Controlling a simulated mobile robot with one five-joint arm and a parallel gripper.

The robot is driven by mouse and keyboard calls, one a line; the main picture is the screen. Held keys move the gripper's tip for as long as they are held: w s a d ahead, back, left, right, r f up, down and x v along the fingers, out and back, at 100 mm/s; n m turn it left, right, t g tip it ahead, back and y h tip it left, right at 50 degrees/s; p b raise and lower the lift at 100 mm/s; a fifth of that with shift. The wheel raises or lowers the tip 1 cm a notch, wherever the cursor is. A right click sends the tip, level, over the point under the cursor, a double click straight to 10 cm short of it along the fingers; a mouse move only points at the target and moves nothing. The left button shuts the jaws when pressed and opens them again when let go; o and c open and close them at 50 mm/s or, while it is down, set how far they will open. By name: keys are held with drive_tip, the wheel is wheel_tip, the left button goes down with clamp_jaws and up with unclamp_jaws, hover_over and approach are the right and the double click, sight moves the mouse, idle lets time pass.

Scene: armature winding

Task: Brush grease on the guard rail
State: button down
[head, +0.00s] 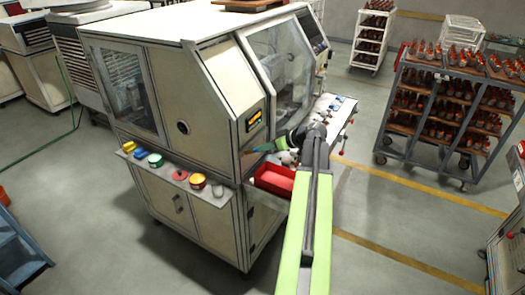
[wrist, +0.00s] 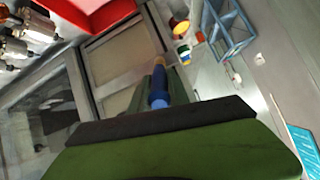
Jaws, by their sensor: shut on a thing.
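My gripper (head: 281,143) is beside the near right corner of the cream winding machine (head: 222,88) in the head view. It is shut on a brush (wrist: 158,98) with a blue handle. The wrist view shows the brush pointing away from my gripper, with a tan part farther along. In the head view the brush (head: 256,149) is small and points left at the machine's panel. I cannot tell whether it touches the panel. I cannot pick out for certain which part is the guard rail.
A red tray (head: 273,180) sits just below my gripper. A ledge (head: 143,160) on the machine's front holds several coloured cups and spools. A rack of copper-coloured parts (head: 450,95) stands at the right. Grey floor between is clear.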

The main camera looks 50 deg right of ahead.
drive_tip(key=w+d, duration=0.2)
drive_tip(key=d, duration=0.7)
drive_tip(key=shift+w+d, duration=0.35)
drive_tip(key=shift+w, duration=0.05)
idle(0.5)
drive_tip(key=shift+d, duration=0.1)
drive_tip(key=w+d, duration=0.2)
drive_tip(key=d, duration=0.7)
drive_tip(key=shift+w+d, duration=0.15)
drive_tip(key=shift+d, duration=0.05)
idle(0.5)
